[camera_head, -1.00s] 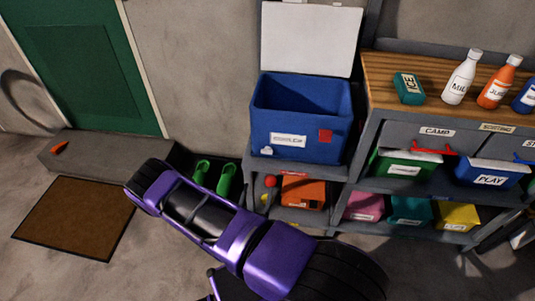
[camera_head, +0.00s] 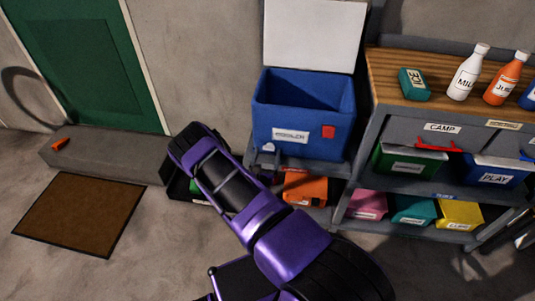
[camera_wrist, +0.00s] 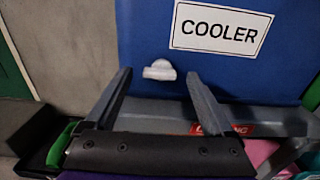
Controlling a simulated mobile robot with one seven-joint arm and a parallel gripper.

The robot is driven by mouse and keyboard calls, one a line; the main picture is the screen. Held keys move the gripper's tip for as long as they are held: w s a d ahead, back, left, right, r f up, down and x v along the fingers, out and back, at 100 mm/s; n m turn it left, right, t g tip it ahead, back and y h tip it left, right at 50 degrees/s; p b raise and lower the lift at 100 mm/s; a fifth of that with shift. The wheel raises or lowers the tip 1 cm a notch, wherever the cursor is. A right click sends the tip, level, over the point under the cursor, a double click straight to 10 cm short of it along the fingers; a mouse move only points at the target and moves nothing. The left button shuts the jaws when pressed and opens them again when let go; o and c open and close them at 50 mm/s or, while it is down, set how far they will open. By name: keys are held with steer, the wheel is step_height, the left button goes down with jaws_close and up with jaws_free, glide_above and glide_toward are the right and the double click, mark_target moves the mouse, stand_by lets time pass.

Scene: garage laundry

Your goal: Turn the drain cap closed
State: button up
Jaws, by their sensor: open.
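The drain cap (camera_wrist: 160,70) is a small white knob low on the front of the blue cooler (camera_wrist: 140,30), below its COOLER label. In the head view the cap (camera_head: 268,147) shows at the lower left of the open cooler (camera_head: 300,148). My gripper (camera_wrist: 158,77) is open in the wrist view, with one finger on each side of the cap in the picture. I see no contact, and the remaining gap in depth is unclear.
The cooler stands on a grey shelf with an orange box (camera_head: 305,189) below. A wooden-topped shelf unit (camera_head: 385,88) with bottles and bins stands to the right. A step (camera_head: 105,151) and brown mat (camera_head: 80,213) lie left. My arm mostly covers the green boots.

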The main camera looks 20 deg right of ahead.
steer(key=shift+w+d, duration=0.35)
steer(key=shift+w, duration=0.15)
steer(key=c, duration=1.4)
